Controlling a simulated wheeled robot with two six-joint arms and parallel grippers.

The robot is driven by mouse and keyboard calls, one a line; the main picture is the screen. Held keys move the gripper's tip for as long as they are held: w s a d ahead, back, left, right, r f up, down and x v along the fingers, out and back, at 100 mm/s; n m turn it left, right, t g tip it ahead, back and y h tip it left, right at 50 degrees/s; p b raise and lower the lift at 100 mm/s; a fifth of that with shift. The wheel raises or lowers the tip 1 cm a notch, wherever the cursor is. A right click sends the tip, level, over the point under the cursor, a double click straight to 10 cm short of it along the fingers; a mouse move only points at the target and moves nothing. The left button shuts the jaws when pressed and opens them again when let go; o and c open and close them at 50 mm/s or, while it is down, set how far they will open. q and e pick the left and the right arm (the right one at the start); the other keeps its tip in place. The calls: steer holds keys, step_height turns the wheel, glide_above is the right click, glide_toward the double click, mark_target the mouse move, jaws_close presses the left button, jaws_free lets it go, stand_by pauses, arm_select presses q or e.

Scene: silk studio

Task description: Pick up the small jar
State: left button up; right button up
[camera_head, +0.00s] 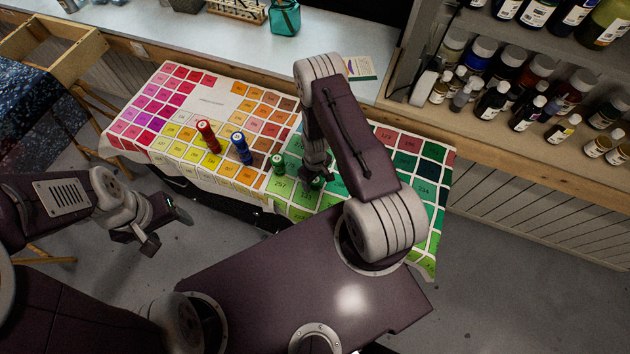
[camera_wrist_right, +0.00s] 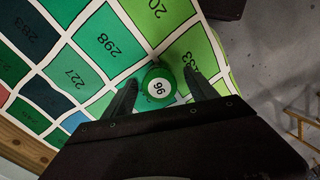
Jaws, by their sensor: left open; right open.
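My left gripper (camera_head: 166,228) is open and empty, off the chart's near left side.
A red jar (camera_head: 208,137) and a blue jar (camera_head: 241,148) stand upright on the colour chart cloth (camera_head: 190,105), left of the green jars. A shelf of bottles (camera_head: 530,80) is at the right. A pale counter (camera_head: 180,45) runs behind.

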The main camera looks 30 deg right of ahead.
steer(key=shift+f, duration=0.15)
jaws_close()
steer(key=shift+r, duration=0.4)
step_height(320, 180, up, 3)
steer(key=shift+w+f+b, duration=0.1)
steer(key=shift+w+b, duration=0.05)
steer(key=shift+b, duration=0.4)
steer(key=s+a+r, duration=0.3)
steer(key=s+r, duration=0.4)
steer(key=s, duration=0.4)
steer(key=shift+s+r, duration=0.25)
steer(key=shift+s, duration=0.1)
